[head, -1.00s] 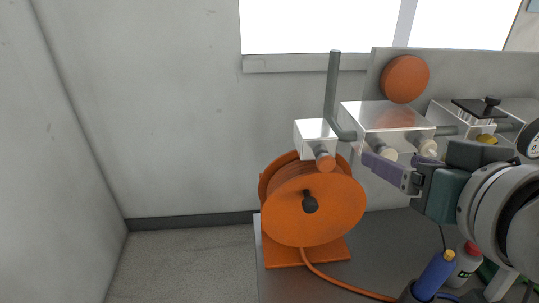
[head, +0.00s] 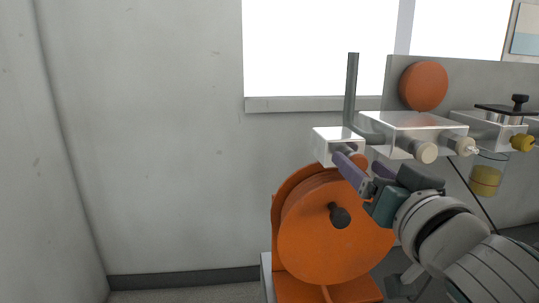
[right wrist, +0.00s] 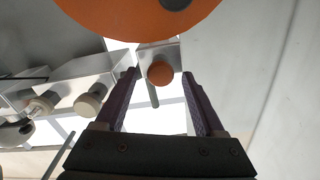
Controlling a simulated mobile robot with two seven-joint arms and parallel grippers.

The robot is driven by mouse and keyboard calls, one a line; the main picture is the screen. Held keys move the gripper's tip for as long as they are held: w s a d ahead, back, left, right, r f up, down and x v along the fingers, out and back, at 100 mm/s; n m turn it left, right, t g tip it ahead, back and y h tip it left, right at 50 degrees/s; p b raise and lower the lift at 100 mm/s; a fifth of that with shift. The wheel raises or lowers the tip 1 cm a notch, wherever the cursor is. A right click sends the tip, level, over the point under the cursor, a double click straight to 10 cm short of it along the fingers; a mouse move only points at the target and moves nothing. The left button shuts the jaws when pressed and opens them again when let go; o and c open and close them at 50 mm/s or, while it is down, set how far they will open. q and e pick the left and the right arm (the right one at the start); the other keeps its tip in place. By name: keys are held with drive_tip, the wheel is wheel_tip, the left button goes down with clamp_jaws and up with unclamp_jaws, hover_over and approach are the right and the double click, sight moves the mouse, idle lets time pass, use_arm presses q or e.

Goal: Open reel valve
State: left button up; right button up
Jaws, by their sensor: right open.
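The orange hose reel (head: 335,235) stands at the lower middle of the head view. Above it is a white valve box (head: 330,146) with a round orange knob (right wrist: 160,73) on its front. In the head view my right gripper (head: 359,166) is in front of the knob and hides most of it. In the right wrist view the open fingers (right wrist: 159,77) frame the knob, one on each side, with gaps visible; whether either finger touches it I cannot tell. The box shows behind the knob in that view. My left gripper is not in view.
A larger white box (head: 410,127) with pale round knobs (head: 426,153) sits just right of the valve box. A grey vertical pipe (head: 351,90) rises behind. A yellow knob (head: 521,142) is farther right. The wall side on the left is free.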

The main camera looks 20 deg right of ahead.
drive_tip(key=shift+x, duration=1.35)
clamp_jaws()
idle(0.4)
